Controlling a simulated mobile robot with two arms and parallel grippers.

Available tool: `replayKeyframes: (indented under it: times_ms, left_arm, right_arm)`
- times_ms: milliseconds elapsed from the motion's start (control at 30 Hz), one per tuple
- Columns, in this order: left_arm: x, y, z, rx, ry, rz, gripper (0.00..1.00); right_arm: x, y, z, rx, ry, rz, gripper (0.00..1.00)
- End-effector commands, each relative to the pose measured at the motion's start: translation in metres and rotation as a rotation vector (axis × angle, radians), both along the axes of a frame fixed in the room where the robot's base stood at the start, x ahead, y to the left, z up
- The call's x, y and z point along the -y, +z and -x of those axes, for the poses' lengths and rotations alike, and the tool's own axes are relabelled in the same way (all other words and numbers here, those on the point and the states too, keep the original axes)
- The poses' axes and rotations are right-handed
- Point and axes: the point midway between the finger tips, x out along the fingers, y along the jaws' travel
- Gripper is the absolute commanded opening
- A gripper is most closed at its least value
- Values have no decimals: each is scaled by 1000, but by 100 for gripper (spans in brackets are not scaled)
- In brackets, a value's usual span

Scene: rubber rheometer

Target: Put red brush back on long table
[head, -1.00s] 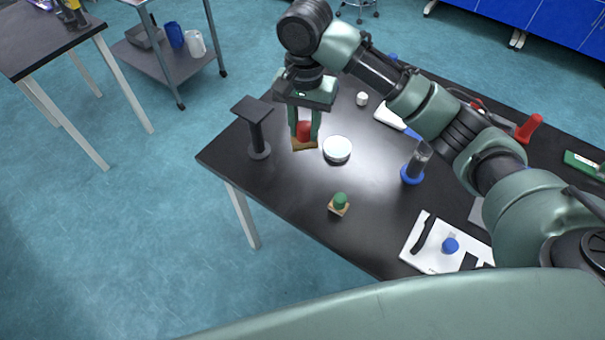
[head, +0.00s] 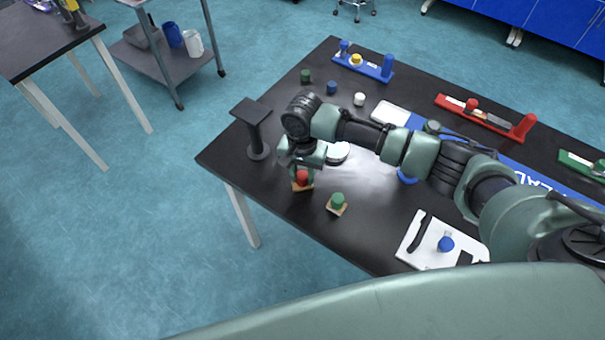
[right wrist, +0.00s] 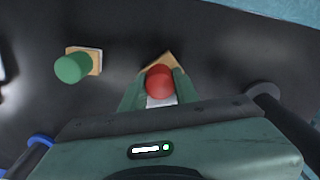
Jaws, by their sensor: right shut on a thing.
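The red brush (head: 302,178) has a red knob on a tan block and is at the left front part of the long black table (head: 290,215). It also shows in the right wrist view (right wrist: 159,82), between the two green fingers. My right gripper (head: 303,180) points down and is shut on the red brush. The brush is at or very near the table top; I cannot tell whether its base touches. My left gripper is not in view.
A green brush (head: 337,203) stands close to the right of the red one. A black stand (head: 257,140) is behind left, and a white round dish (head: 338,152) lies behind the gripper. The front left edge of the table is near.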

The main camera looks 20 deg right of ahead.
Motion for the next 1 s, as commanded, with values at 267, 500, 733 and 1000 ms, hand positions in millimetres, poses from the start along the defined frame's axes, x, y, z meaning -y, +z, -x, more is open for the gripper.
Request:
replayKeyframes:
  times_ms: [267, 500, 733, 1000]
  left_arm:
    - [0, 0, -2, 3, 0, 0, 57]
    - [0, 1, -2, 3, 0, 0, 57]
    - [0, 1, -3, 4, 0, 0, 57]
    - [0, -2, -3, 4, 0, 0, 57]
  right_arm:
    - [0, -2, 0, 1, 1, -1, 0]
    - [-1, -5, 0, 0, 2, 0, 52]
    - [0, -4, 0, 0, 1, 0, 52]
    - [-1, 24, -1, 3, 2, -3, 52]
